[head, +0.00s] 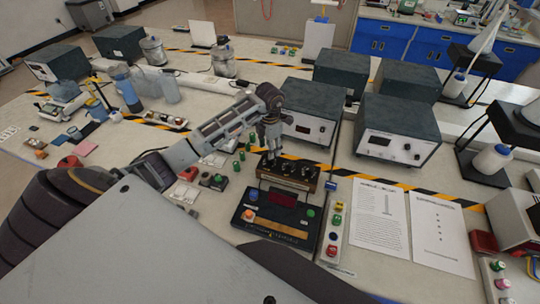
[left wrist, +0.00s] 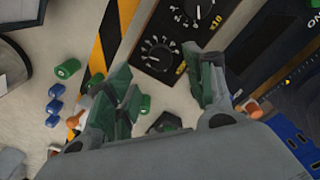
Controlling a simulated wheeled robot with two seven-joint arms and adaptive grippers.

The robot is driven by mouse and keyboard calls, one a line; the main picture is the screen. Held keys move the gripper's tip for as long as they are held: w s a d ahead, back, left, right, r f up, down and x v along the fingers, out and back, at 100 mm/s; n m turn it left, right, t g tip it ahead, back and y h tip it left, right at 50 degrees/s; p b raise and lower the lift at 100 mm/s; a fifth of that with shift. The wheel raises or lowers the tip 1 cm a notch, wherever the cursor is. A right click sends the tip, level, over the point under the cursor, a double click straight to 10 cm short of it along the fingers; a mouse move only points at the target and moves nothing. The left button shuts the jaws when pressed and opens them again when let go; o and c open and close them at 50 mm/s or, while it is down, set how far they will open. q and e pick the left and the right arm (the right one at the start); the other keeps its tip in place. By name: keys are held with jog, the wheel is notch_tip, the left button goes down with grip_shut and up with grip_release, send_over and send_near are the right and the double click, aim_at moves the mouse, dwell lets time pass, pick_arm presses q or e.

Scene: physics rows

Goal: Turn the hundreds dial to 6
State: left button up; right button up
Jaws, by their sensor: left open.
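The dial box (head: 291,184) is a dark panel in a brown case, with several round knobs in a row, near the middle of the head view. Two of its dials, with white scale marks, show in the left wrist view: one dial (left wrist: 157,54) at the panel's end and another (left wrist: 201,7) beside a label reading x10. The end dial's label is too small to read. My left gripper (head: 271,148) is over the box's left end. In the left wrist view its open fingers (left wrist: 157,62) lie either side of the end dial, holding nothing. I cannot tell the height gap or the settings.
A black unit with a red display (head: 283,198) stands in front of the box. Grey instruments (head: 305,113) stand behind it. A button strip (head: 334,230) and paper sheets (head: 379,215) lie to the right. Small green parts (head: 240,156) lie to the left.

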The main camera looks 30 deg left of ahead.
pick_arm(q)
jog(key=shift+f+p, duration=0.4)
jog(key=shift+f, duration=2.45)
jog(key=shift+c, duration=0.4)
jog(key=c, duration=0.9)
